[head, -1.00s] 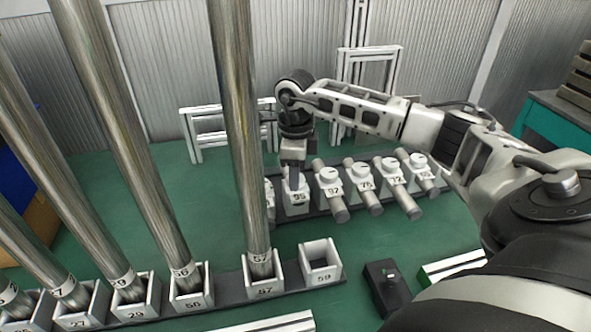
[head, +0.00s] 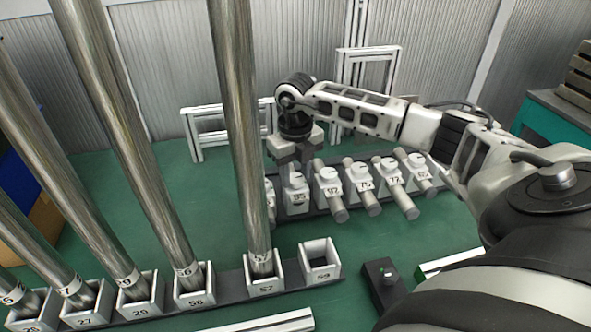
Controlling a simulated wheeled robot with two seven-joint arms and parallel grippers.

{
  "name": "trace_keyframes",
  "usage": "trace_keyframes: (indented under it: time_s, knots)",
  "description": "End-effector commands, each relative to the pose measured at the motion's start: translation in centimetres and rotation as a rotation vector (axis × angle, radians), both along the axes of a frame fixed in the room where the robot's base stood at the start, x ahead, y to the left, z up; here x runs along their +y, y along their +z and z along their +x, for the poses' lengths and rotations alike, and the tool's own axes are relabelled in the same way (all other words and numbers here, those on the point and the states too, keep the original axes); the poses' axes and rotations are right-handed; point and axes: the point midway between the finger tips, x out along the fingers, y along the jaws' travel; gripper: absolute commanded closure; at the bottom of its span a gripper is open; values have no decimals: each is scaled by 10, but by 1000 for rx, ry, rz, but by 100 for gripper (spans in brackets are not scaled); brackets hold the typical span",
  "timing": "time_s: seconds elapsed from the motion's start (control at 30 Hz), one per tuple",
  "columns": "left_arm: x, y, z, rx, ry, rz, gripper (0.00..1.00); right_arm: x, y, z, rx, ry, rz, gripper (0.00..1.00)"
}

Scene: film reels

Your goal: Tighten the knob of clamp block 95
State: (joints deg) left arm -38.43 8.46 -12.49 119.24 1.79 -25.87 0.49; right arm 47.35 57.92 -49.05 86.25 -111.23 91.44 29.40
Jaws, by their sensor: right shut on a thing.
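Clamp block 95 (head: 299,197) is a white block with its number on the front. It stands toward the left of the row of clamp blocks, left of block 97 (head: 329,188). My right gripper (head: 297,168) points down over the top of block 95 and is shut on its knob. The knob itself is mostly hidden by the fingers. My left gripper is not in view.
More clamp blocks (head: 392,177) with grey rods run to the right. Tall metal tubes stand in numbered white sockets (head: 265,287) on the left, one close to my right gripper. Socket 59 (head: 320,259) is empty. A small black box with a green light (head: 383,283) sits in front.

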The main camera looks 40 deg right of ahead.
Motion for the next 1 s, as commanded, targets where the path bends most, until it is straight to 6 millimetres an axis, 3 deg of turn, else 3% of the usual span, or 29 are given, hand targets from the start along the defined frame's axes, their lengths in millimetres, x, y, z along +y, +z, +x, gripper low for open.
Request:
trace_keyframes:
  time_s: [0.3,0.87,0.9,0.97,1.0]
  knots:
    - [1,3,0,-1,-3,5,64,-2,2,1,-2,-135,-4,85]
    - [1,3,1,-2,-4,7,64,-1,1,1,-3,-167,-3,85]
    - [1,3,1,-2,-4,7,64,-1,1,1,-3,-166,-2,57]
    - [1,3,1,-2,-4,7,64,-1,1,1,-3,-166,-2,41]
    - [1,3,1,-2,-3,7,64,-1,1,1,-3,-165,-2,41]
